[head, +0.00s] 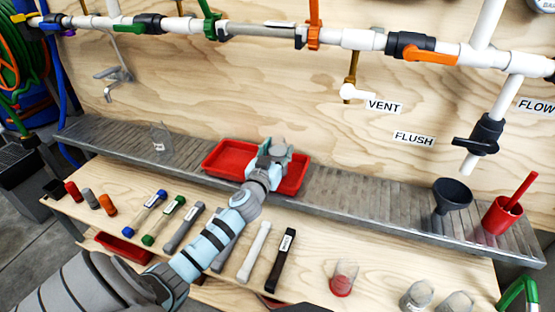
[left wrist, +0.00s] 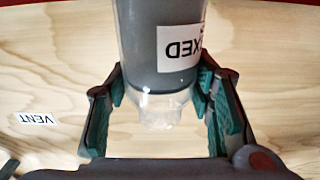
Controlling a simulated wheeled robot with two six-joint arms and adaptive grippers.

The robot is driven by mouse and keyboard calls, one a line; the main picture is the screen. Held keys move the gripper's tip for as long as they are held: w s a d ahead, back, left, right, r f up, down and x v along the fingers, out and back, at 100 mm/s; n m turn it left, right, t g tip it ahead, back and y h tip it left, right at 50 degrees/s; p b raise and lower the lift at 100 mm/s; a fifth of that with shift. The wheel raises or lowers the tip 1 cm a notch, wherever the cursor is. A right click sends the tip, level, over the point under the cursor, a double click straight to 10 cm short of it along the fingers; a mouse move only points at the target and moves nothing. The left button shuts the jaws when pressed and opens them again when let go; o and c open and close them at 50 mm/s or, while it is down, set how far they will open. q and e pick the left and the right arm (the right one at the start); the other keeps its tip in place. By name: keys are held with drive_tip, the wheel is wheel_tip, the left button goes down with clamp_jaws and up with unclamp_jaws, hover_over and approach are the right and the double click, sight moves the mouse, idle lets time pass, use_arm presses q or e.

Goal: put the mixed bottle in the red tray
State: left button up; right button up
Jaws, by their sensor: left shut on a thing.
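The red tray (head: 225,158) lies on the grey ledge below the wall pipes, partly hidden by my left arm. My left gripper (head: 272,150) is over the tray's middle to right part. In the left wrist view, the gripper (left wrist: 165,105) is shut on the mixed bottle (left wrist: 145,45), a grey-filled clear bottle with a white label reading "XED". The green finger pads sit on either side of its clear narrow end. In the head view the bottle is mostly hidden by the gripper. I cannot tell whether it touches the tray.
The ledge (head: 350,200) holds a clear beaker (head: 161,138) at left, and a dark funnel (head: 452,194) and red cup (head: 502,214) at right. Tubes and brushes lie on the bench, with a red-bottomed bottle (head: 343,280). Pipes and valves run above.

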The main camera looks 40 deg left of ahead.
use_arm(q)
drive_tip(key=shift+f, duration=0.15)
use_arm(e)
drive_tip(key=shift+s+a+f, duration=0.1)
drive_tip(key=shift+s+a, duration=0.05)
drive_tip(key=shift+s, duration=0.05)
use_arm(q)
drive_tip(key=o, duration=1)
drive_tip(key=shift+f, duration=0.1)
drive_tip(key=o, duration=0.5)
use_arm(e)
drive_tip(key=shift+a, duration=0.1)
use_arm(q)
drive_tip(key=v, duration=1.2)
drive_tip(key=shift+p, duration=0.4)
use_arm(e)
drive_tip(key=shift+s+d, duration=0.35)
drive_tip(key=shift+s, duration=0.2)
drive_tip(key=shift+w, duration=0.2)
